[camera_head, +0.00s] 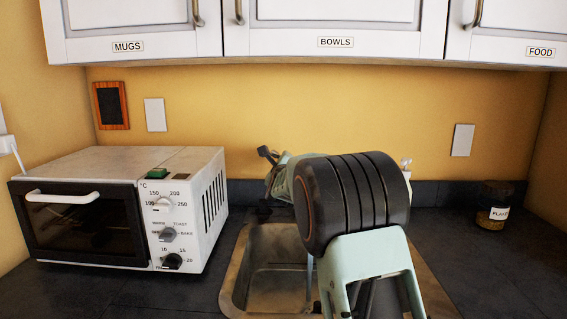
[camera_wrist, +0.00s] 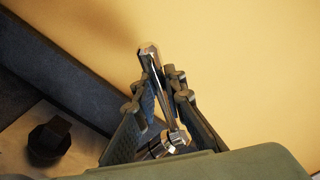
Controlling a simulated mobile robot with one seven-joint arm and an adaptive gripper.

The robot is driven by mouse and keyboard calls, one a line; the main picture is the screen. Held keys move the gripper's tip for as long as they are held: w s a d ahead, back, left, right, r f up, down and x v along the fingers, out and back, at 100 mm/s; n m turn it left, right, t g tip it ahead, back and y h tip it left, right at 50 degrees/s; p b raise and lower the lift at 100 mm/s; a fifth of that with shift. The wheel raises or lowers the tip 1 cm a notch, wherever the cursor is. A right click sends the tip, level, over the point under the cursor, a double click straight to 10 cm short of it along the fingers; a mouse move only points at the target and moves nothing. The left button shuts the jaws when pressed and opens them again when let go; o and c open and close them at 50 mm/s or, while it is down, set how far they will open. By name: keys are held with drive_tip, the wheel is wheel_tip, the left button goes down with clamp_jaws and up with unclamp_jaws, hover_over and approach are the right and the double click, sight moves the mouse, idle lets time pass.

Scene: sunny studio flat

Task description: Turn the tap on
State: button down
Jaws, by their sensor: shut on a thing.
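In the wrist view, the slim chrome tap handle (camera_wrist: 149,58) stands between the two dark fingers of my gripper (camera_wrist: 156,85). The fingers are closed in on it from both sides, and its upper end sticks out past their tips. A rounded chrome part of the tap (camera_wrist: 172,137) shows lower down, near the base of the fingers. In the head view, my own arm hides the tap and most of the gripper. The metal sink (camera_head: 238,275) is partly visible to the left of my arm.
A white toaster oven (camera_head: 190,168) stands on the dark counter at left. A jar labelled flakes (camera_head: 494,208) stands at the right. White cupboards (camera_head: 340,30) hang above. A dark knob (camera_wrist: 48,140) sits left of the gripper in the wrist view. The yellow wall is close behind.

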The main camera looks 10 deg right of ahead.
drive_tip(key=c, duration=2)
unclamp_jaws()
drive_tip(key=shift+o, duration=0.2)
drive_tip(key=shift+s, duration=0.1)
drive_tip(key=s+a, duration=0.2)
drive_tip(key=s, duration=0.9)
drive_tip(key=shift+s+r, duration=0.3)
drive_tip(key=shift+s, duration=0.05)
